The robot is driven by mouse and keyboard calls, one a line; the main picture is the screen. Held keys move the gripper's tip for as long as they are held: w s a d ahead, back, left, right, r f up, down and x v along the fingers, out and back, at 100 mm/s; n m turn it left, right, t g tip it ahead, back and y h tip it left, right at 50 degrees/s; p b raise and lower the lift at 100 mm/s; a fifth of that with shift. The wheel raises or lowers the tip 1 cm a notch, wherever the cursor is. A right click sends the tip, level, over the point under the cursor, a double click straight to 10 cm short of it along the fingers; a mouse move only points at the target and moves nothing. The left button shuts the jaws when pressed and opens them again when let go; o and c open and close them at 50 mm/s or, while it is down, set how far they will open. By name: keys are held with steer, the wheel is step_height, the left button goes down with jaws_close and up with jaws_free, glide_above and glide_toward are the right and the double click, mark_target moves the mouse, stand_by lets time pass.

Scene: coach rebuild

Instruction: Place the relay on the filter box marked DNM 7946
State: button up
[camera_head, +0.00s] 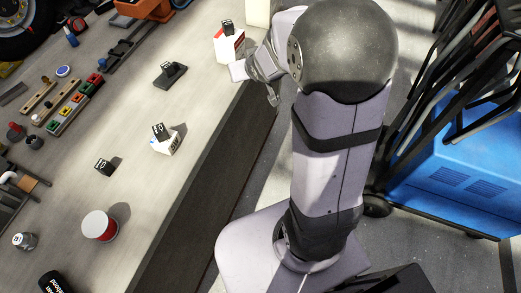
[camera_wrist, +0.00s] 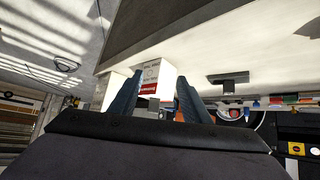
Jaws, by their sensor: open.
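My gripper (camera_head: 255,84) is open at the far right edge of the bench, beside a white and red box (camera_head: 228,46). A small dark relay (camera_head: 227,26) sits on top of that box. In the wrist view the box (camera_wrist: 151,72), with a red label, shows beyond and between the two spread fingers (camera_wrist: 157,98). Its print is too small to read. A second white box (camera_head: 167,145) stands mid-bench with a dark relay (camera_head: 159,130) on top. Another dark relay (camera_head: 104,166) lies alone on the bench. No marking DNM 7946 is legible.
A black holder with a dark block (camera_head: 170,73) stands on the bench (camera_head: 200,105). A red and white round tin (camera_head: 99,226) and a small can (camera_head: 25,241) are near the front. Coloured parts in trays (camera_head: 75,105) line the left. A blue cart (camera_head: 455,170) stands right.

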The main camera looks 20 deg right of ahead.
steer(key=s+a+f+g, duration=0.2)
steer(key=s+g, duration=0.1)
steer(key=s, duration=0.5)
steer(key=s+a+f+g, duration=0.2)
steer(key=s+g, duration=0.1)
steer(key=s, duration=0.6)
steer(key=s+a+f+g+y, duration=0.1)
steer(key=s+a+f+g, duration=0.1)
steer(key=s, duration=0.7)
steer(key=shift+s+a+n+g, duration=0.15)
steer(key=shift+a+n+g, duration=0.15)
steer(key=shift+a+g, duration=0.3)
